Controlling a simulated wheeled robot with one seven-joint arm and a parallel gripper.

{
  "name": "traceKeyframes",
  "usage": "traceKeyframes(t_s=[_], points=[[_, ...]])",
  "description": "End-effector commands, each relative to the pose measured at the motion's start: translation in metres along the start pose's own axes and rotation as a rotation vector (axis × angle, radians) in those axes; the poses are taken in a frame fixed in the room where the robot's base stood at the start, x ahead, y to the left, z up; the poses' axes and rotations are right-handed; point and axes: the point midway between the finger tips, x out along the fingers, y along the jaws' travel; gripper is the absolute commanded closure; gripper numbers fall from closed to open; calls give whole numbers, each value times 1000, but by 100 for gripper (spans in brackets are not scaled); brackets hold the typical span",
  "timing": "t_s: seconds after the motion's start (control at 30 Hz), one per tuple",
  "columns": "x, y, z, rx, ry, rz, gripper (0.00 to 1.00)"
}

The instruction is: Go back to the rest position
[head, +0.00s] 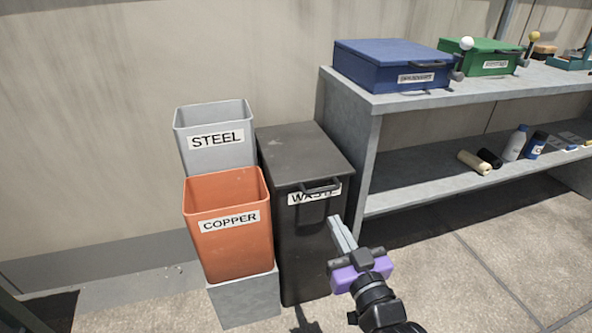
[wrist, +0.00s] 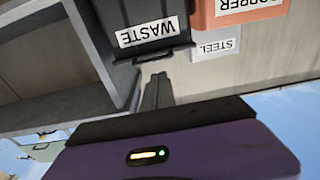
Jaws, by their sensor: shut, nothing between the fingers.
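My gripper (head: 341,232) is shut and empty. In the head view it stands in front of the dark waste bin (head: 305,240), at the bin's right side, a little below its lid handle. I cannot tell whether the fingers touch the bin. In the wrist view the shut fingers (wrist: 157,90) point toward the bins, which appear upside down. The waste bin (wrist: 145,15) there shows its white label. Its lid is down in the head view.
A grey steel bin (head: 214,140) and an orange copper bin (head: 228,240) stand to the left. A grey shelf (head: 368,150) at the right holds a blue box (head: 390,65), a green box (head: 485,57) and several bottles. The floor at the lower right is clear.

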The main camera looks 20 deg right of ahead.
Motion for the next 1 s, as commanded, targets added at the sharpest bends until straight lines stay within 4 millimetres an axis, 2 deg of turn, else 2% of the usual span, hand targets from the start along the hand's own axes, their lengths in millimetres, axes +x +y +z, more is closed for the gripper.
traceKeyframes(t_s=[0.13, 0.23, 0.37, 0.57, 0.8, 1.0], points=[[0, 2, -6, 21, 22, 7, 100], [-3, 8, -26, 33, 79, 26, 100], [-35, 13, -30, 53, 116, 61, 100], [-96, 10, -17, 75, 107, 87, 100], [-188, 1, 2, 79, 39, 96, 100], [-261, -6, 8, 62, -49, 80, 100]])
